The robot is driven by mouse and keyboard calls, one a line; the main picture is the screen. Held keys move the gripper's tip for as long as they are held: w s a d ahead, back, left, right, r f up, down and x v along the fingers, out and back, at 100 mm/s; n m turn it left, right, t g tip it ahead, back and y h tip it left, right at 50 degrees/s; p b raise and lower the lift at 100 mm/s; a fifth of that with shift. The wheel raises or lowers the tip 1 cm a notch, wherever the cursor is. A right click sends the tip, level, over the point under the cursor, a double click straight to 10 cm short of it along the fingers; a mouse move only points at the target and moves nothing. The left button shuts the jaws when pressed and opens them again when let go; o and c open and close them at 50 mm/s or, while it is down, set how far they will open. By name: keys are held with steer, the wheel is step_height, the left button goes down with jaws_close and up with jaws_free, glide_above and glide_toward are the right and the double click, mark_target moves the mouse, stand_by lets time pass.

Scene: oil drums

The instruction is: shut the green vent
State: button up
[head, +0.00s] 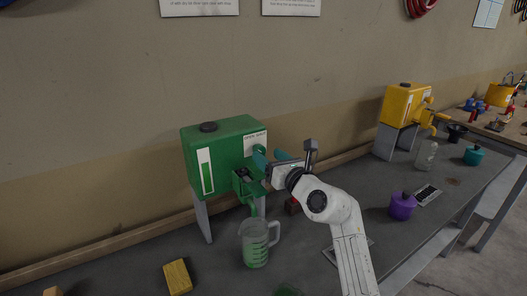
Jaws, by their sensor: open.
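The green drum (225,155) stands on a grey metal stand against the wall, with a black cap on top and a pale level gauge on its front. A small "OPEN SHUT" label (255,139) sits at its upper right. I cannot make out the green vent or its setting; my gripper covers the area below and right of the label. A green tap (246,183) juts from the drum's front. My gripper (270,160) is open, its teal fingers close to the drum's right side. I cannot tell whether they touch anything.
A clear measuring jug (254,246) stands below the green tap. A yellow block (177,277) lies front left. A yellow drum (405,105), a glass bottle (427,156), a purple pot (402,206) and a teal pot (474,155) stand to the right.

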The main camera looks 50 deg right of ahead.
mark_target(262, 151)
steer(key=shift+x, duration=1.75)
steer(key=shift+c, duration=0.3)
steer(key=c, duration=1)
